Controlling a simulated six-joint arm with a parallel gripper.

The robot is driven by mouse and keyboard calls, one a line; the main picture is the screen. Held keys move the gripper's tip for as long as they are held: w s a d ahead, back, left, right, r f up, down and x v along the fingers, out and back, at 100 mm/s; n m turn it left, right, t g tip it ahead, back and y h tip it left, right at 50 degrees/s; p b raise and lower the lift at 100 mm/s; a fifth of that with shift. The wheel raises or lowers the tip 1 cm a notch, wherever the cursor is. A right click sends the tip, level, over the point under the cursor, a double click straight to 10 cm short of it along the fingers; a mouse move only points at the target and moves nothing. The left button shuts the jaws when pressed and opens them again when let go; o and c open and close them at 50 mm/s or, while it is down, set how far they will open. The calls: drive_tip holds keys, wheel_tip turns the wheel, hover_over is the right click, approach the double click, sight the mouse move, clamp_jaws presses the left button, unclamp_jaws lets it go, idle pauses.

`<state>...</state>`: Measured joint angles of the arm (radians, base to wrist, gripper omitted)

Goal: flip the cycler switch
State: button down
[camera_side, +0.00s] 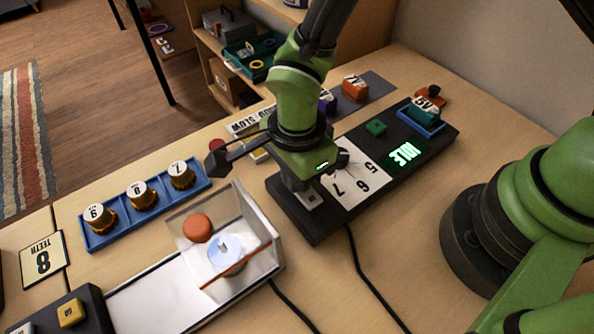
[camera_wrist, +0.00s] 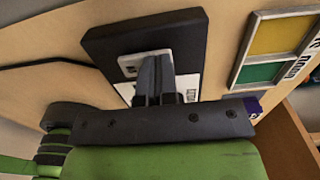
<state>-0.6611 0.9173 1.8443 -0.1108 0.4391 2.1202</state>
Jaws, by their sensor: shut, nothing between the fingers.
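The cycler is a long black box (camera_side: 317,229) with a dial card (camera_side: 366,178) showing numbers and a green lit display (camera_side: 405,153) reading IDLE. A small pale switch plate (camera_side: 311,199) sits at its near left end. My gripper (camera_side: 297,186) is shut and empty, pointing down right at this plate. In the wrist view the closed fingers (camera_wrist: 154,78) overlap the pale plate (camera_wrist: 129,64) on the black box (camera_wrist: 105,45). The fingers hide part of the plate, so I cannot tell whether they touch the switch or which way it lies.
A clear-walled box (camera_side: 272,262) with an orange knob stands left of the cycler. Black cables (camera_side: 360,262) run toward the front.

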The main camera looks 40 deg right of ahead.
drive_tip(key=shift+f, duration=0.1)
idle(0.4)
drive_tip(key=shift+s+r, duration=0.35)
drive_tip(key=shift+s, duration=0.35)
wheel_tip(320, 180, up, 14)
drive_tip(key=w, duration=0.2)
idle(0.4)
